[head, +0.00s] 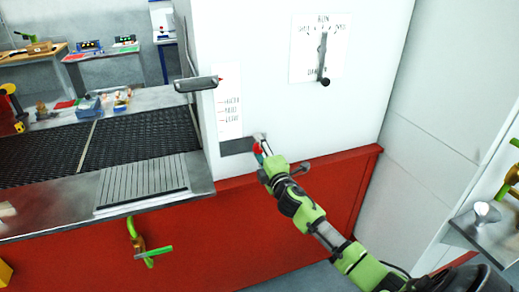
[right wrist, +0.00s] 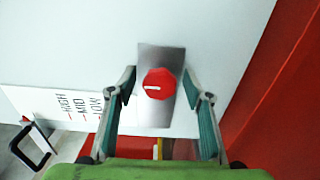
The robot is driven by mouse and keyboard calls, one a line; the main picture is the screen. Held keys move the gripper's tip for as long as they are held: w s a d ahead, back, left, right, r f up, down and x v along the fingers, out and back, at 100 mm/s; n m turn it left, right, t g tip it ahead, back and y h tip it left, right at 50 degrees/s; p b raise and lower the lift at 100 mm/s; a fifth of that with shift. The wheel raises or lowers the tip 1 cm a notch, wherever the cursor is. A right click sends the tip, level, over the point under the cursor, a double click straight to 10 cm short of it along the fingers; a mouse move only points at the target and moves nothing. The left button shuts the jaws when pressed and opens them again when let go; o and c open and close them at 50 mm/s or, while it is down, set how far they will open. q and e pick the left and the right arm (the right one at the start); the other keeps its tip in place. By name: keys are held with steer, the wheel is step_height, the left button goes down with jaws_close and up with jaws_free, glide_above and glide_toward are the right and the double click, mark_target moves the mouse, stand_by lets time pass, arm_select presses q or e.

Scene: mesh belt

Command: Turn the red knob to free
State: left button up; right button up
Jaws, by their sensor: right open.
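The red knob (right wrist: 159,84) is a faceted red cap with a short white mark pointing left in the right wrist view. It sits on a grey metal plate (right wrist: 158,54) on the white cabinet. My right gripper (right wrist: 159,74) is open, with one finger on each side of the knob and gaps between them. In the head view a bit of red, likely the knob (head: 257,149), shows beside my right gripper (head: 261,142), which covers much of it. The plate (head: 235,147) shows to its left. I see no "free" label. My left gripper is not in view.
A HIGH/MID/LOW scale (head: 229,103) with a black-handled lever (head: 197,84) is left of the knob. A dial panel with a black lever (head: 324,80) is above right. The mesh belt (head: 130,137) lies left. A red base (head: 335,180) juts out below the cabinet.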

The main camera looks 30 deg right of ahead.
steer(key=v, duration=1.2)
stand_by(0.3)
step_height(320, 180, down, 19)
steer(key=s+m+g, duration=0.3)
steer(key=g, duration=0.1)
steer(key=s+a+f+m+g+y, duration=0.15)
steer(key=s+f, duration=0.25)
steer(key=f, duration=0.4)
steer(key=s+a+f+m+g+b, duration=0.1)
steer(key=s+f+g, duration=0.1)
steer(key=s+f, duration=0.35)
steer(key=s+a+f+m+g, duration=0.1)
steer(key=s+f+g, duration=0.1)
steer(key=f, duration=0.8)
steer(key=s+a+f+m+g, duration=0.2)
steer(key=s+a+f, duration=0.2)
steer(key=s+f, duration=0.3)
steer(key=s+a+f+m+g+y+b, duration=0.1)
steer(key=s+a+f, duration=0.4)
steer(key=s, duration=1.1)
steer(key=s+a+f+m+g+y, duration=0.1)
steer(key=s+a+f+m+g, duration=0.2)
steer(key=s+f, duration=0.5)
steer(key=s+a+g, duration=0.1)
steer(key=s, duration=0.3)
steer(key=shift+a+f, duration=0.15)
steer(key=shift+f, duration=0.25)
